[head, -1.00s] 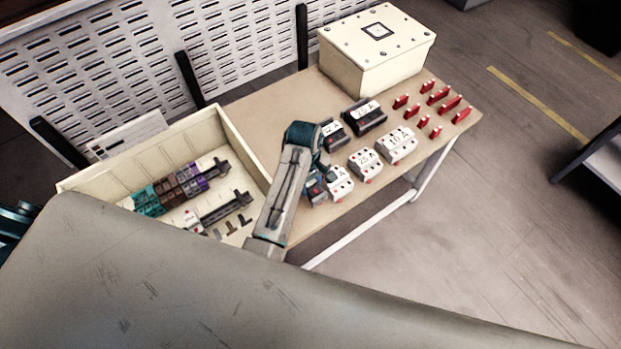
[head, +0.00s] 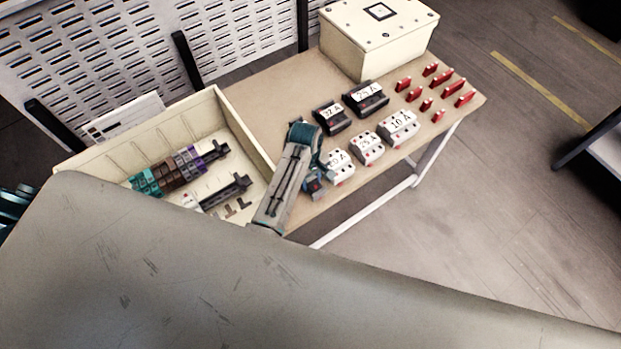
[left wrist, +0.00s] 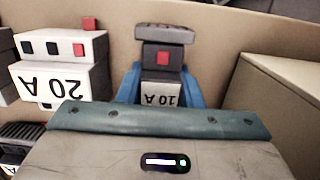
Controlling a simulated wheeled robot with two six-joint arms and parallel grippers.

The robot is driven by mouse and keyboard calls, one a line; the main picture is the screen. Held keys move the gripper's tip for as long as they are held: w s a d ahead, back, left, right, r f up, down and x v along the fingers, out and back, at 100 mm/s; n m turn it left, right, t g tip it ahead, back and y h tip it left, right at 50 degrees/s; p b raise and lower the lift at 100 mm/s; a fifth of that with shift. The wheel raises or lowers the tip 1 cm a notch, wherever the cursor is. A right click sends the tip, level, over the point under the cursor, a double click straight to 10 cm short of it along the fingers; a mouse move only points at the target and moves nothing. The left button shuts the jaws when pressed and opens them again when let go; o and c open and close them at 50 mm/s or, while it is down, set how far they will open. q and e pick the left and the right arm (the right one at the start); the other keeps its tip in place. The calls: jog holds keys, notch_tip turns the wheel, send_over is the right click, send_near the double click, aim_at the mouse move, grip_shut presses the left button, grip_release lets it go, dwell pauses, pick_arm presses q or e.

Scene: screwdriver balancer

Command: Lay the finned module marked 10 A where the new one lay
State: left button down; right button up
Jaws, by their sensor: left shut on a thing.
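My left gripper (head: 314,176) is shut on a dark module with a white label reading 10 A (left wrist: 161,92). In the left wrist view the module sits between the blue fingers (left wrist: 187,88), its label upside down. In the head view it shows only as a small dark piece (head: 315,189) at the table's front edge, partly hidden by the gripper. A white module marked 20 A (head: 340,167) stands right beside it. I cannot tell whether the held module touches the table. My right gripper is not in view.
White modules (head: 367,147) (head: 398,128) and dark modules marked 32 A (head: 332,117) and 25 A (head: 368,98) stand on the table. Red pieces (head: 438,100) lie at the right. A cream open enclosure (head: 250,137) with rails is at left; a cream box (head: 375,40) is behind.

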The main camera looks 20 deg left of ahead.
pick_arm(q)
jog(key=c, duration=0.9)
grip_release()
jog(key=r+b, duration=0.1)
jog(key=r, duration=0.2)
jog(key=r+b, duration=0.1)
jog(key=r, duration=0.6)
jog(key=shift+w+a+b, duration=0.4)
jog(key=shift+r, duration=0.4)
